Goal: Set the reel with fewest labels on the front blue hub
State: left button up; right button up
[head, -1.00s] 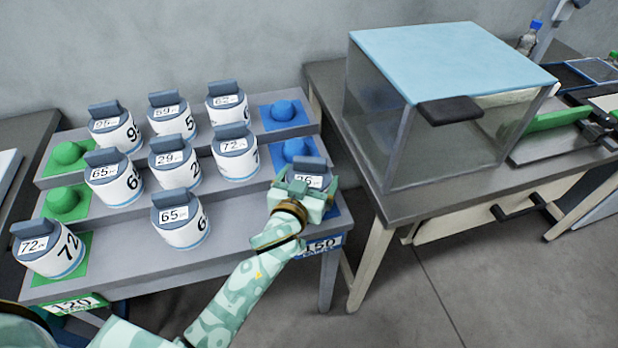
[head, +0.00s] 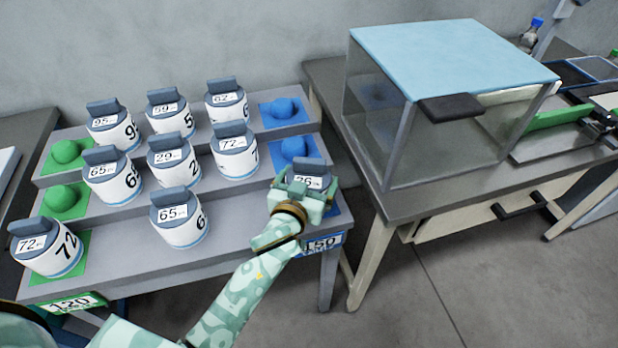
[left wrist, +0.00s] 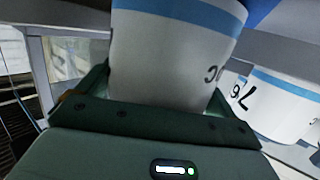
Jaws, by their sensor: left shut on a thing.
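The reel marked 26 (head: 308,174) is at the right end of the front shelf, its number the lowest I can read. My left gripper (head: 304,194) is shut on it from the front. In the left wrist view the reel's white side and blue band (left wrist: 175,45) stand between the fingers. The front blue pad (head: 340,212) shows a little at the gripper's right. The front blue hub is hidden behind the gripper and reel, so I cannot tell whether the reel is seated on it. My right gripper is not in view.
Other reels stand on the stepped rack, among them reel 29 (head: 172,165) and front-row reel 65 (head: 183,225). Reel 72 (head: 45,250) sits on the front green pad. The middle blue hub (head: 293,147) and back blue hub (head: 282,108) are bare. A glass-sided box (head: 430,140) stands at right.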

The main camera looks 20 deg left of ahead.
pick_arm(q)
jog(key=shift+f, duration=0.15)
jog(key=o, duration=0.8)
jog(key=shift+c, duration=0.2)
